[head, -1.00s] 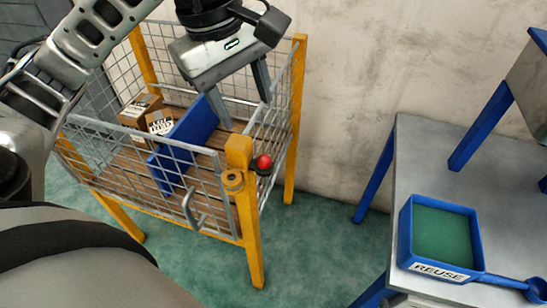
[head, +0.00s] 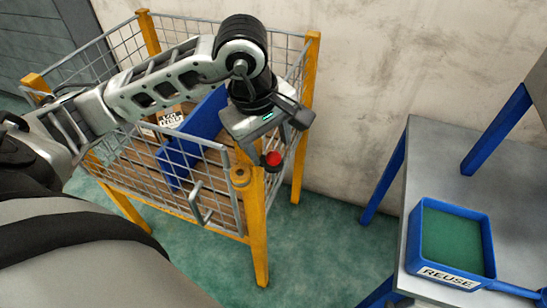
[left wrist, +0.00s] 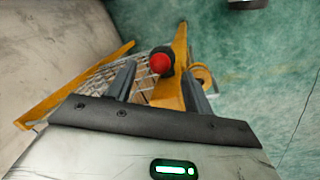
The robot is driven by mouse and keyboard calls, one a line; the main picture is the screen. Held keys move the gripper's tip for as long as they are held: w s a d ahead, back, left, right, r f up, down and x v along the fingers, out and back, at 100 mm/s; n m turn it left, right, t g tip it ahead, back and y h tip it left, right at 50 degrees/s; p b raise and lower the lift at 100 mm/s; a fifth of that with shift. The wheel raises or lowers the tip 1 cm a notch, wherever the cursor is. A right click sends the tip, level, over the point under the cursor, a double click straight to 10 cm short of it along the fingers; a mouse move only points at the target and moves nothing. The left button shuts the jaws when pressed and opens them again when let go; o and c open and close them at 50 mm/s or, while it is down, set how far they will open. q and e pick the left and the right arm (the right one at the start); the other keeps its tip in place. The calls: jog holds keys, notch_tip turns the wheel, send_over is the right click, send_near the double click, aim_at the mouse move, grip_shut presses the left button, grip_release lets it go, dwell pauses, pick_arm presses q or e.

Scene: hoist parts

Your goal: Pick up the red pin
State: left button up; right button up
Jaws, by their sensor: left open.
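The red pin (head: 273,158) shows as a round red knob on a dark base, beside the top of a yellow corner post (head: 254,215) of the wire cage. My left gripper (head: 261,152) is open and points down over that post, close to the knob. In the left wrist view the red pin (left wrist: 160,63) appears between the two spread fingers (left wrist: 160,76), with the yellow post behind it. I cannot tell how far the fingertips are from it. The pin's lower part is hidden. My right gripper is not in view.
A grey table (head: 425,150) at right bears a blue tray (head: 492,240) labelled REUSE. Green floor lies clear between cage and table.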

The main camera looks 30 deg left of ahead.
pick_arm(q)
jog(key=shift+w+f, duration=0.2)
jog(key=shift+f, duration=0.9)
jog(key=c, duration=1.1)
jog(key=shift+o, duration=0.2)
jog(key=shift+r, duration=0.15)
notch_tip(320, 180, up, 10)
